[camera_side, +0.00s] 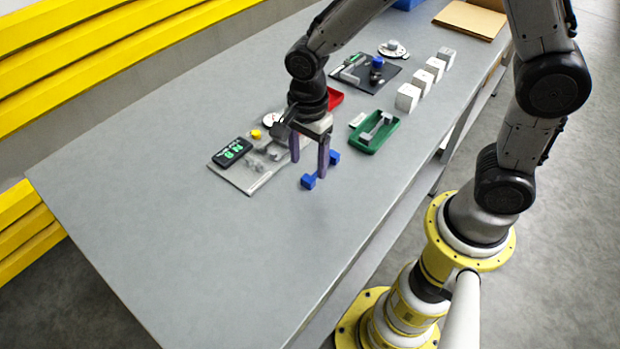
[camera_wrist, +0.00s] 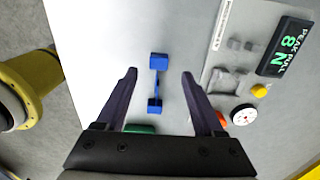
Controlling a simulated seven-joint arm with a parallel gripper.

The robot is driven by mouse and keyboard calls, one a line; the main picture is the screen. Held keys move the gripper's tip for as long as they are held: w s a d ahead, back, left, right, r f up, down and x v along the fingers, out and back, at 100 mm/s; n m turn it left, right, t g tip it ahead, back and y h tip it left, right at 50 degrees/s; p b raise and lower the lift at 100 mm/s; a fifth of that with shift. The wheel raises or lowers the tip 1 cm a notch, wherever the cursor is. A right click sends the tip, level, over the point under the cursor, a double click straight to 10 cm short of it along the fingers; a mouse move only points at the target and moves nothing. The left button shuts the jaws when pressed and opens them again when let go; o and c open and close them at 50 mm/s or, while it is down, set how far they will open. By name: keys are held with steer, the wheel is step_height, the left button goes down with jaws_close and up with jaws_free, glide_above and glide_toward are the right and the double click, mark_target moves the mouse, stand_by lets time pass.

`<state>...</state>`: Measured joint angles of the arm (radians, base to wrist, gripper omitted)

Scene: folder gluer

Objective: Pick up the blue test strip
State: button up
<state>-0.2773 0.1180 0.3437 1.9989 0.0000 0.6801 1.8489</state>
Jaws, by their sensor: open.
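The blue test strip (camera_side: 309,181) lies on the grey table, a narrow bar with a wider block at each end. My gripper (camera_side: 309,170) is open above it, its fingers hiding the middle of the strip in the side view. In the wrist view the strip (camera_wrist: 158,82) lies between the two spread fingers of my gripper (camera_wrist: 159,72), apart from both. Its far block reaches past the fingertips. I cannot tell the exact height of the fingertips above the table.
A tester plate (camera_side: 238,181) with a green readout (camera_side: 232,152), yellow button and dial stands left of my gripper. A green tray (camera_side: 385,141) holding a grey strip, a red tray (camera_side: 335,98), white blocks (camera_side: 407,97) and a black mat (camera_side: 357,83) lie behind. The table's front is clear.

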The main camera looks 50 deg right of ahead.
mark_target(309, 178)
step_height(309, 178, down, 4)
steer(key=shift+s+a+f, duration=0.1)
steer(key=shift+f, duration=0.05)
steer(key=shift+c, duration=0.2)
jaws_close()
